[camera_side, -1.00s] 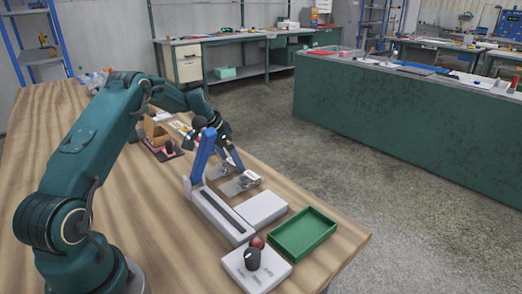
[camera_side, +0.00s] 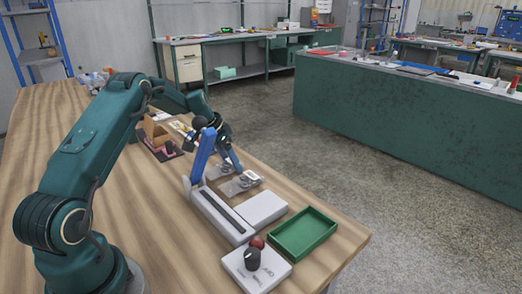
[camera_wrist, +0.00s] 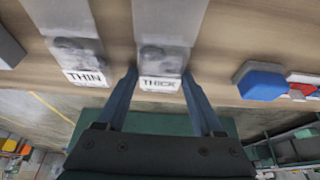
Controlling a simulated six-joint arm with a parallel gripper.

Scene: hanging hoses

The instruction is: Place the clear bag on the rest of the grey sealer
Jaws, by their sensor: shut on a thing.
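Two clear bags lie flat side by side in the wrist view: one labelled THICK (camera_wrist: 160,70) and one labelled THIN (camera_wrist: 80,60). Dark small parts show inside both. My gripper (camera_wrist: 159,72) has a finger at each side of the THICK bag near its label and is shut on it. In the side view my gripper (camera_side: 237,166) is low over the table behind the sealer, with the bags (camera_side: 238,185) under it, partly hidden. The grey sealer (camera_side: 222,215) has a raised blue lever (camera_side: 203,155). Its pale flat rest (camera_side: 264,209) is bare.
A green tray (camera_side: 303,234) and a pale control box (camera_side: 240,268) with a black knob stand at the sealer's front. A blue block (camera_wrist: 262,84) shows at right in the wrist view. The table's right edge is close.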

